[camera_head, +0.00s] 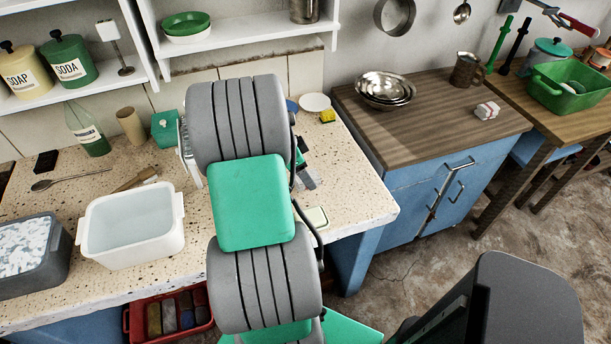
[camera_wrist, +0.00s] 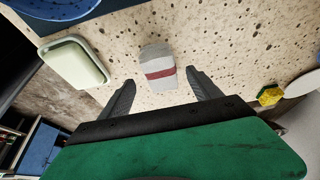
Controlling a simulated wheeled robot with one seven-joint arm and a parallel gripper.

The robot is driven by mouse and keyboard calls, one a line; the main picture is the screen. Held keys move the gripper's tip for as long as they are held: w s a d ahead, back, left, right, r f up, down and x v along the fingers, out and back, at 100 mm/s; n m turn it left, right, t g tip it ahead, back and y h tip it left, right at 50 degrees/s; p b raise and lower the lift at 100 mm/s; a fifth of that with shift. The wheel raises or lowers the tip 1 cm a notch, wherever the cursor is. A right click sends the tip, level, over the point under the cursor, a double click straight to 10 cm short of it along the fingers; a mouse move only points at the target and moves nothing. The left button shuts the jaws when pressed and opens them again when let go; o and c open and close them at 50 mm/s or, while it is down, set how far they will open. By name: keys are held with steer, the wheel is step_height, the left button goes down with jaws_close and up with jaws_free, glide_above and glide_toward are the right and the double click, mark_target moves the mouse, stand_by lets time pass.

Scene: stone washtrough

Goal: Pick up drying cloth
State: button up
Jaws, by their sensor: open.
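A folded whitish-grey cloth with a dark red stripe (camera_wrist: 158,58) lies on the speckled worktop in the wrist view, and it looks like the drying cloth. My gripper (camera_wrist: 160,79) is open, with one dark finger on either side of the line to the cloth. The cloth is ahead of the palm, near the fingertips; I cannot tell whether it lies between them. Nothing is held. In the head view my arm covers much of this spot, and the cloth is hidden there.
A pale green dish (camera_wrist: 75,62) lies left of the cloth in the wrist view; a yellow sponge (camera_wrist: 270,94) and white plate (camera_wrist: 301,83) are right. In the head view a white basin (camera_head: 133,227) stands left of my arm. A small white-and-red item (camera_head: 487,110) lies on the wooden counter (camera_head: 430,125).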

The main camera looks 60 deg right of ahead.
steer(key=x, duration=0.3)
steer(key=shift+f, duration=0.1)
steer(key=c, duration=1.5)
steer(key=shift+o, duration=0.2)
steer(key=shift+w, duration=0.1)
steer(key=shift+r, duration=0.45)
step_height(320, 180, up, 3)
steer(key=shift+a+f+b, duration=0.1)
steer(key=shift+b, duration=0.35)
steer(key=a+r, duration=0.4)
steer(key=a, duration=0.3)
steer(key=s+a+r+b, duration=0.1)
steer(key=a+r, duration=0.4)
steer(key=a, duration=0.1)
steer(key=shift+s+a+r+b, duration=0.2)
steer(key=shift+a+b, duration=0.1)
steer(key=shift+a, duration=0.1)
